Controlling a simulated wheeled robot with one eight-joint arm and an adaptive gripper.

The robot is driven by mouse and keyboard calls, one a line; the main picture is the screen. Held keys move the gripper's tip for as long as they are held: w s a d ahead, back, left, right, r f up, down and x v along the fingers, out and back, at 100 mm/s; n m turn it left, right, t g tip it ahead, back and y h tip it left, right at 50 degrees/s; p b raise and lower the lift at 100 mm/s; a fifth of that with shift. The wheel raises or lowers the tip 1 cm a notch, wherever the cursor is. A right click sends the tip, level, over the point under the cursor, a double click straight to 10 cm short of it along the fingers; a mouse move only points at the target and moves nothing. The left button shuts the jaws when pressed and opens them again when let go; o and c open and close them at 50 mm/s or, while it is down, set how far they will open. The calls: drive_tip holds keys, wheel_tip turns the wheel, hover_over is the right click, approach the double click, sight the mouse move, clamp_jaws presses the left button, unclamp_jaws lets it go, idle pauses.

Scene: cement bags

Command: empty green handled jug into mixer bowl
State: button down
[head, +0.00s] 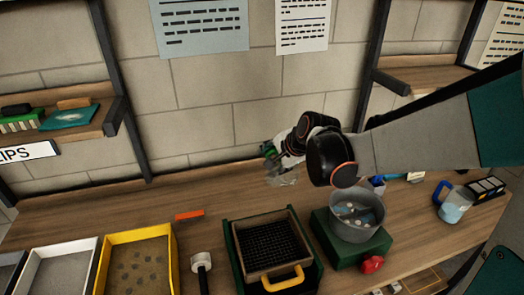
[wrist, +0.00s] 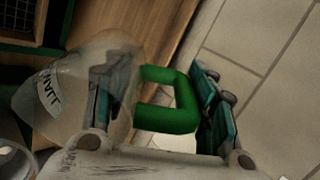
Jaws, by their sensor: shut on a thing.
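The green handled jug is a clear jug with a green handle (wrist: 178,118). In the wrist view its clear body (wrist: 62,85), with a printed label, lies left of the handle. My gripper (wrist: 160,95) is shut on the handle, one finger on each side. In the head view the jug (head: 281,173) is above the back of the bench, partly hidden by my gripper (head: 272,150). I cannot tell what the jug holds. The grey mixer bowl (head: 357,232) sits on a green base with a red knob, to the right and nearer; it has blue paddles and pale bits inside.
A framed sieve (head: 234,255) with a yellow handle stands left of the mixer. A yellow tray (head: 104,270), a white tray (head: 62,272) and a mallet (head: 201,262) are further left. A blue handled jug (head: 456,207) stands at the right. The back left bench is mostly clear.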

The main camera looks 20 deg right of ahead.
drive_tip(key=f+b, duration=0.1)
drive_tip(key=f, duration=0.1)
drive_tip(key=f+b, duration=0.1)
drive_tip(key=shift+w+a+f+b, duration=0.15)
drive_tip(key=shift+w+f+b, duration=0.15)
drive_tip(key=shift+f+b, duration=0.05)
drive_tip(key=shift+f+n+g, duration=0.2)
drive_tip(key=shift+n+g, duration=0.2)
drive_tip(key=shift+n, duration=0.1)
drive_tip(key=shift+d+r+n+y+p, duration=0.2)
drive_tip(key=shift+d+n+y+p, duration=0.25)
drive_tip(key=shift+p, duration=0.65)
drive_tip(key=n+g+p, duration=0.1)
drive_tip(key=p, duration=0.1)
drive_tip(key=shift+s+d+r+n+y+p, duration=0.25)
drive_tip(key=shift+s+d+r+y+p, duration=0.1)
drive_tip(key=shift+d+r+p, duration=0.05)
drive_tip(key=s+d+r+n+g+y+p, duration=0.2)
drive_tip(key=s+d+r+n+g+p, duration=0.3)
drive_tip(key=s+d+p, duration=0.55)
drive_tip(key=shift+s+d+f+n+g+h+p, duration=0.3)
drive_tip(key=shift+f+h+p, duration=0.35)
drive_tip(key=shift+f+h, duration=0.3)
drive_tip(key=shift+s+d+f+n+g+h+p, duration=0.1)
drive_tip(key=shift+s+d+f+n+h+p, duration=0.2)
drive_tip(key=shift+f+h+p, duration=0.6)
drive_tip(key=shift+s+d+f+n+g+h+p, duration=0.2)
drive_tip(key=shift+d+f+n+h+p, duration=0.4)
drive_tip(key=shift+h, duration=0.55)
drive_tip(key=shift+a+f, duration=0.15)
